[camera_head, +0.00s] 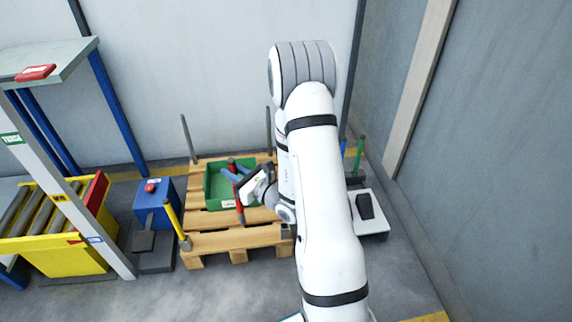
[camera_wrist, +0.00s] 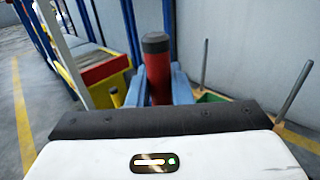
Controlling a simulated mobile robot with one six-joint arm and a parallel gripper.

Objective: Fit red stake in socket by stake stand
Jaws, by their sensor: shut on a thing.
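My gripper (camera_head: 237,181) is over the green tray on the pallet, with its blue fingers shut on a red stake (camera_head: 239,209). The stake has a dark top and stands nearly upright, slightly tilted. In the wrist view the red stake (camera_wrist: 159,85) rises between the two fingers (camera_wrist: 160,92); its lower end is hidden there. A stand holding a green stake (camera_head: 360,153) and a blue one is partly hidden behind my arm at the right. A dark fitting (camera_head: 287,231), possibly a socket, shows at the pallet's front right corner, beside my arm.
The wooden pallet (camera_head: 215,242) carries the green tray (camera_head: 216,190). Grey posts (camera_head: 188,138) rise at its back and a yellow stake (camera_head: 176,222) at its front left. A blue box with a red button (camera_head: 151,188) and a yellow conveyor (camera_head: 65,258) stand left. Floor in front is clear.

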